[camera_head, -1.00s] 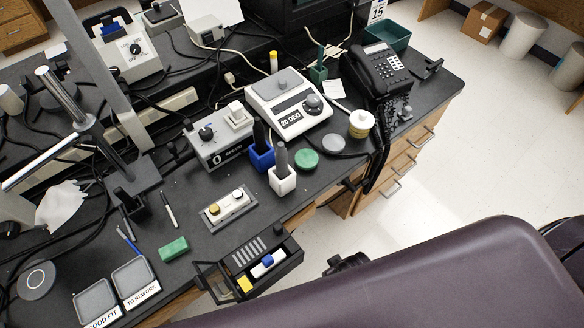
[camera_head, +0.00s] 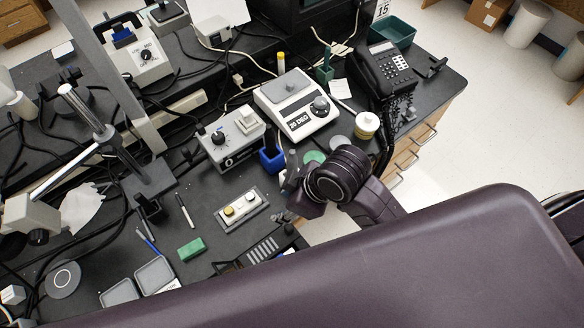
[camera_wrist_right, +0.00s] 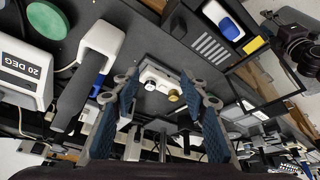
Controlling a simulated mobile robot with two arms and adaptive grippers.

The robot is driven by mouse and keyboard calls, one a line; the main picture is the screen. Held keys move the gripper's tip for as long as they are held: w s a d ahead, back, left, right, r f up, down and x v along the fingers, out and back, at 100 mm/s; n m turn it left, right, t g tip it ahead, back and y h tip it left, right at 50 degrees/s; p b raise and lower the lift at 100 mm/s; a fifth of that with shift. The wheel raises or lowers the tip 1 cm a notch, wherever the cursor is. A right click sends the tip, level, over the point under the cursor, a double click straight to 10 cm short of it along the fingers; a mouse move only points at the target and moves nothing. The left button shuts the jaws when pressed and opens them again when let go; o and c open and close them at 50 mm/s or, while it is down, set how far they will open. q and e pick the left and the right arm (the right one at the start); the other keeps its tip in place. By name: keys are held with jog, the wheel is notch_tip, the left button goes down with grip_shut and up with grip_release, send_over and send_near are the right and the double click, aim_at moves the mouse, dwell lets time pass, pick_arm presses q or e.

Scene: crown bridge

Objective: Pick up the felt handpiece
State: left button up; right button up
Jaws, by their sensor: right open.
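Two pen-like handpieces and holders stood side by side; I cannot tell from markings which handpiece is the felt one. A dark grey handpiece (camera_wrist_right: 76,96) stands in a white holder (camera_wrist_right: 101,40) at left in the right wrist view. In the head view the blue holder (camera_head: 271,160) shows, while the white one is mostly hidden behind my right gripper (camera_head: 304,204). In the wrist view my right gripper (camera_wrist_right: 165,105) is open and empty, its blue-padded fingers apart, with the grey handpiece outside them to the left. A dark part at the upper right (camera_wrist_right: 300,45) looks like my left gripper.
A metal plate with two knobs (camera_head: 241,208) shows between the fingers in the wrist view. A control box (camera_head: 232,142), a 20 DEG unit (camera_head: 297,105), a green disc (camera_head: 314,158) and a green block (camera_head: 191,249) surround it. A black tray (camera_wrist_right: 215,45) lies at the front edge.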

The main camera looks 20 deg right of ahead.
aim_at(295, 152)
jog(key=w+a+r+n+g, duration=0.25)
jog(key=w+n, duration=0.25)
jog(key=n, duration=0.3)
jog(key=w+d+n+h, duration=0.1)
jog(key=d+n, duration=0.1)
jog(key=w+d+r+n+h, duration=0.1)
jog(key=w+d+n, duration=0.1)
jog(key=d, duration=0.1)
jog(key=w+d+r+n+h, duration=0.1)
jog(key=d+n, duration=0.1)
jog(key=d, duration=0.1)
jog(key=shift+w+r+g+h, duration=0.15)
jog(key=shift+w+g+h, duration=0.15)
jog(key=shift+w+g, duration=0.05)
jog(key=shift+d, duration=0.1)
jog(key=shift+f, duration=0.4)
jog(key=f, duration=0.2)
jog(key=f+p, duration=0.1)
jog(key=f, duration=0.1)
jog(key=f+p, duration=0.1)
jog(key=f, duration=0.1)
jog(key=shift+w+a+f, duration=0.1)
jog(key=shift+a+f, duration=0.15)
jog(key=shift+f, duration=0.15)
pick_arm(q)
notch_tip(295, 152, up, 2)
jog(key=shift+s+a+r, duration=0.15)
pick_arm(e)
jog(key=shift+c, duration=0.7)
grip_shut()
